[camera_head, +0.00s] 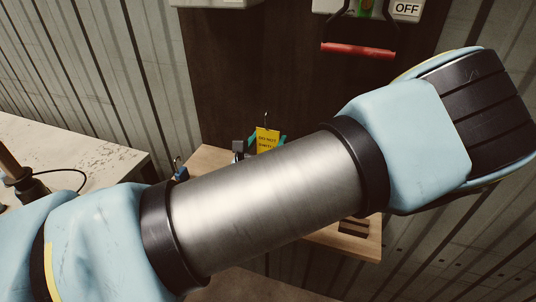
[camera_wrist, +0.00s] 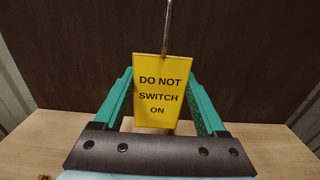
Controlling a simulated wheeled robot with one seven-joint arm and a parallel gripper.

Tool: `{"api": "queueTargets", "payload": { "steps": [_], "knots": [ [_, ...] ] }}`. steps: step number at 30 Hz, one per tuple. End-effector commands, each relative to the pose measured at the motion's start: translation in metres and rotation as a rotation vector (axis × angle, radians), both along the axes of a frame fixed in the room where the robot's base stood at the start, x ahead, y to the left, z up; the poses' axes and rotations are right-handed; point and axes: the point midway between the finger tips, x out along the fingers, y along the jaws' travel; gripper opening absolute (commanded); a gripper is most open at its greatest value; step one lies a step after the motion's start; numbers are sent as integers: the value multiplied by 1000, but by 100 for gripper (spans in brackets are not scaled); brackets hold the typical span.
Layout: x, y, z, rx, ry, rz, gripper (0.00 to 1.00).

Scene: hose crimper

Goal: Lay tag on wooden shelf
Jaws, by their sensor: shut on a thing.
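The tag (camera_wrist: 163,90) is a yellow plate reading "DO NOT SWITCH ON", with a thin metal hook or shackle at its top. It is upright between the teal fingers of my gripper (camera_wrist: 163,100), which is shut on it. In the head view the tag (camera_head: 266,139) shows small behind my arm, with a bit of my gripper (camera_head: 281,143) beside it. The wooden shelf (camera_wrist: 45,128) lies below and beyond the gripper. In the head view the shelf (camera_head: 208,158) is largely hidden by my arm. I cannot tell whether the tag's lower edge touches it.
A dark brown panel (camera_head: 220,80) rises behind the shelf. A switch with a red handle (camera_head: 358,50) and an "OFF" label (camera_head: 406,9) is above. A small dark item (camera_head: 354,228) lies at the shelf's right. A worn white table (camera_head: 75,150) stands at left.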

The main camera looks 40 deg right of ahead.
Motion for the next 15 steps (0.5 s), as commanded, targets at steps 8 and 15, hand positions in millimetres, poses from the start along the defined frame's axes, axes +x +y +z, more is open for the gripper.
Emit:
{"api": "queueTargets", "payload": {
  "steps": [8,15],
  "knots": [
    [1,1,-34,4,-1,0,29],
    [0,1,-42,0,0,1,29]
  ]
}}
